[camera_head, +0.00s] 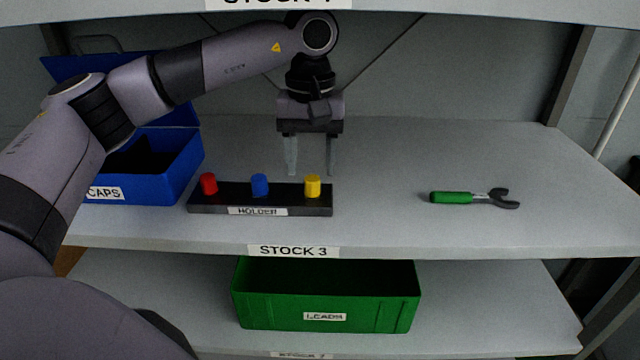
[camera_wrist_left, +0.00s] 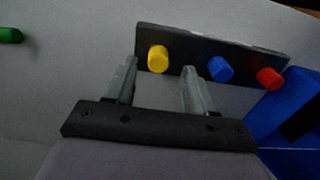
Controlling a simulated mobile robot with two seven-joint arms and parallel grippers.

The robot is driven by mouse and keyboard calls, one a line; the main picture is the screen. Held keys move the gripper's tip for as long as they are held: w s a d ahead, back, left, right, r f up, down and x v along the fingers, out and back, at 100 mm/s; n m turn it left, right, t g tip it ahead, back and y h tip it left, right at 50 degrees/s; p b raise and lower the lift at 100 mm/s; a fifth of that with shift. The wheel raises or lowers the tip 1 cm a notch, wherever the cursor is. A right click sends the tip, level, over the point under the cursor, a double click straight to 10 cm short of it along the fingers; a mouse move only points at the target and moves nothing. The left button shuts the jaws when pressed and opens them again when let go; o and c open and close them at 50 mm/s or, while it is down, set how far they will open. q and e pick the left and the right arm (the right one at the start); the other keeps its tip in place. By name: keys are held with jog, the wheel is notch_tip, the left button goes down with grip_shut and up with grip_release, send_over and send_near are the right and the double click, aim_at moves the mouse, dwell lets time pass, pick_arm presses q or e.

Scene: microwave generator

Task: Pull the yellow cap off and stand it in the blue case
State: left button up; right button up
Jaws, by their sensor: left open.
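The yellow cap (camera_head: 312,186) stands at the right end of the black holder (camera_head: 265,198), with a blue cap (camera_head: 260,185) and a red cap (camera_head: 209,183) to its left. My left gripper (camera_head: 310,172) is open and points down, above and just behind the yellow cap. In the left wrist view the yellow cap (camera_wrist_left: 157,59) shows beyond and between the two open fingers (camera_wrist_left: 158,80), not gripped. The blue case (camera_head: 180,165), labelled CAPS, stands open at the left of the shelf, partly hidden by my left arm. My right gripper is not in view.
A green-handled wrench (camera_head: 470,198) lies on the right of the shelf. An upper shelf edge (camera_head: 450,12) runs above my arm. A green bin (camera_head: 325,295) stands on the shelf below. The shelf between holder and wrench is clear.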

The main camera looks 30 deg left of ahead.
aim_at(313, 178)
pick_arm(q)
jog(key=shift+w+r, duration=0.15)
jog(key=shift+r, duration=0.35)
jog(key=shift+f, duration=0.1)
jog(key=shift+f+b, duration=0.65)
jog(key=shift+b, duration=0.05)
jog(key=shift+f+b, duration=0.6)
jog(key=shift+f, duration=0.85)
